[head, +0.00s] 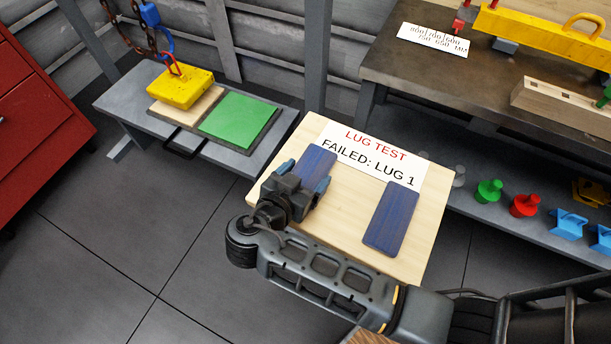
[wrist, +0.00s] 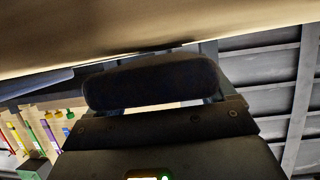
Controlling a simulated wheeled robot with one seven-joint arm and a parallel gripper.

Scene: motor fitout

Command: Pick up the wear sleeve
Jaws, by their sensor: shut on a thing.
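Two flat blue sleeves lie at a pale wooden board (head: 270,188). The right one (head: 391,219) lies alone on the board. The left blue sleeve (head: 316,158) is partly hidden by my gripper (head: 304,180), which is shut on it from above at the board's left side. In the wrist view a dark, round-ended bar (wrist: 150,82), apparently this sleeve, spans in front of my gripper close to the tan board surface (wrist: 130,30). I cannot tell whether it is clear of the board.
A white sign (head: 372,157) reading "LUG TEST FAILED: LUG 1" lies on the board. A low bench on the left holds a yellow block (head: 180,87) on a chain and a green pad (head: 238,120). A workbench (head: 385,65) with a lower shelf of coloured parts stands right.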

